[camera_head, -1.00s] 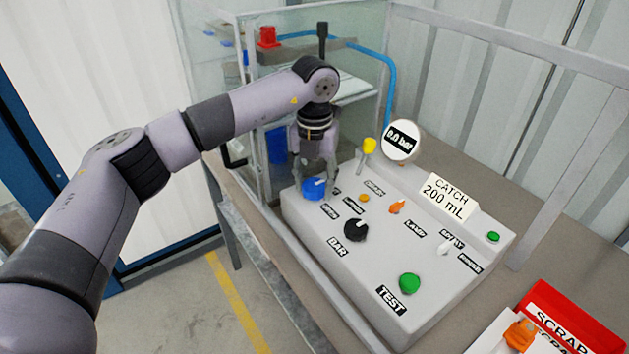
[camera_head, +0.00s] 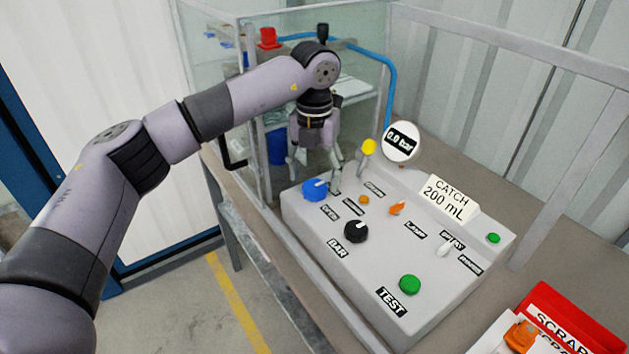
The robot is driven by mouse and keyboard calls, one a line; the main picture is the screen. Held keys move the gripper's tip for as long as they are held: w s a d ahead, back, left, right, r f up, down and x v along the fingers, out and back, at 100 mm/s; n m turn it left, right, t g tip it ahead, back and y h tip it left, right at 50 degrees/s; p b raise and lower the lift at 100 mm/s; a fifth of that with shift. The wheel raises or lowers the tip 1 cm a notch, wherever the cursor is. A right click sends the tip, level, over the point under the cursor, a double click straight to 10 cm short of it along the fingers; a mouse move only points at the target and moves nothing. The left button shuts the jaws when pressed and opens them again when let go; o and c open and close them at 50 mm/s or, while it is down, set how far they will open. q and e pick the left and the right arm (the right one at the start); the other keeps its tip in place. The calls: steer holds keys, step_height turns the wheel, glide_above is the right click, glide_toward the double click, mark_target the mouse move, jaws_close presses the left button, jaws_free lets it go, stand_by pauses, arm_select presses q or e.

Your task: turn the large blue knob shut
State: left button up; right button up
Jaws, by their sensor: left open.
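The large blue knob (camera_head: 315,190) sits at the far left corner of the grey control panel (camera_head: 310,232). My left gripper (camera_head: 314,178) hangs above and behind the knob, fingers down and spread wide. One finger is left of the knob and the other is to its right, close to the panel top. It holds nothing, and the knob is fully visible in front of it. I cannot tell whether a finger touches the panel. My right gripper is not in view.
A round gauge (camera_head: 401,142) reads 0.0 bar. A glass enclosure stands behind; a red scrap bin (camera_head: 570,318) is at lower right.

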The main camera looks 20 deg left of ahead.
mark_target(315, 186)
arm_select(q)
step_height(315, 186, up, 9)
steer(key=shift+r, duration=0.2)
